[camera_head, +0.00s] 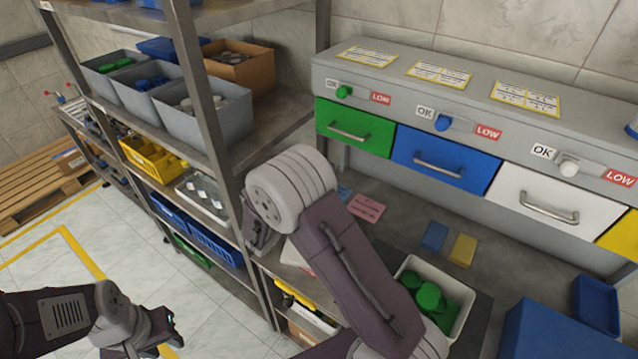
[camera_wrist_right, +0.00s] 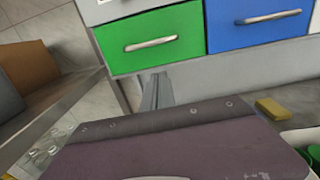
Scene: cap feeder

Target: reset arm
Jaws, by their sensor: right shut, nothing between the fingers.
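My right arm rises from the bottom centre in the head view. Its wrist bends in front of the shelf post, and my right gripper (camera_head: 259,238) shows only partly below it, shut and empty. My left gripper (camera_head: 168,328) is low at the bottom left, over the floor, apart from everything. Its fingers are too small and dark to tell whether they are open or shut.
A metal shelf (camera_head: 214,130) with grey bins (camera_head: 208,125) stands left of my right arm. The grey cabinet has green (camera_head: 352,130), blue (camera_head: 440,162) and white (camera_head: 545,208) drawers. A white bin (camera_head: 462,312) of green caps sits beside my right forearm.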

